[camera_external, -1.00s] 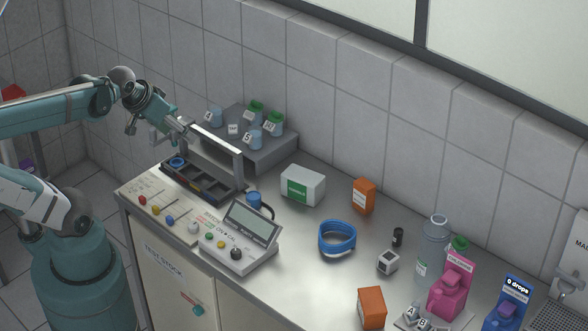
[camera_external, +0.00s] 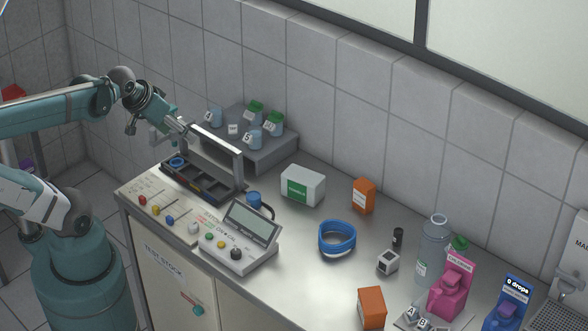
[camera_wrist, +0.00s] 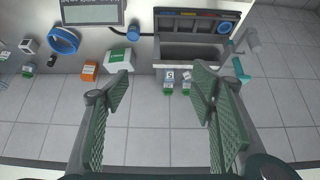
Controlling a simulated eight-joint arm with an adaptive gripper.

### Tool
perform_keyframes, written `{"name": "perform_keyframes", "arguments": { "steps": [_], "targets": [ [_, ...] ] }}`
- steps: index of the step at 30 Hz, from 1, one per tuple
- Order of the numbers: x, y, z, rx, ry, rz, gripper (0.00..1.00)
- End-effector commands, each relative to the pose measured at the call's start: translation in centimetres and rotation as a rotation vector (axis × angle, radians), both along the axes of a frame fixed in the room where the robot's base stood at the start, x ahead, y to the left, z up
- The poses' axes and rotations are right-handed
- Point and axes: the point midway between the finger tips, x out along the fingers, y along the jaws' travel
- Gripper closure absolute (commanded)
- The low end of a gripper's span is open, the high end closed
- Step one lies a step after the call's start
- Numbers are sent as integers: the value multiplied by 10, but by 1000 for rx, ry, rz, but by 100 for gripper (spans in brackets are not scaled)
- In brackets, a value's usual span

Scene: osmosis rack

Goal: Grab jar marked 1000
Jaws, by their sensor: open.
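Several small labelled jars stand on a grey raised block at the back left; the block's front (camera_external: 262,158) shows in the outside view. Some are pale blue, such as the front jar (camera_external: 255,141), and two have green lids, such as the right one (camera_external: 276,124). The labels are too small to read, so I cannot tell which is marked 1000. In the wrist view, a few jars (camera_wrist: 168,86) show beyond my fingers. My gripper (camera_wrist: 160,88) is open and empty, with its green ribbed fingers wide apart. It is left of the block in the outside view.
A dark compartment tray (camera_external: 196,184) with an upright metal frame stands before the block. A control panel with a screen (camera_external: 251,222), a white-green box (camera_external: 303,185) and a blue ring (camera_external: 337,239) sit nearby. The tiled wall (camera_external: 330,110) is close behind.

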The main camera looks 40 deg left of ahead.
Motion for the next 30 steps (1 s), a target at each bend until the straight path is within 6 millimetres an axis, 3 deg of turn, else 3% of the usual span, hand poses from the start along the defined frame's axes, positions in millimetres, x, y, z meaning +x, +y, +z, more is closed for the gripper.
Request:
{"name": "perform_keyframes", "arguments": {
  "steps": [20, 30],
  "targets": [
    [2, 0, 1, 2, 2, -2, 46],
    [26, 4, 16, 28, 34, -37, 46]
  ]
}}
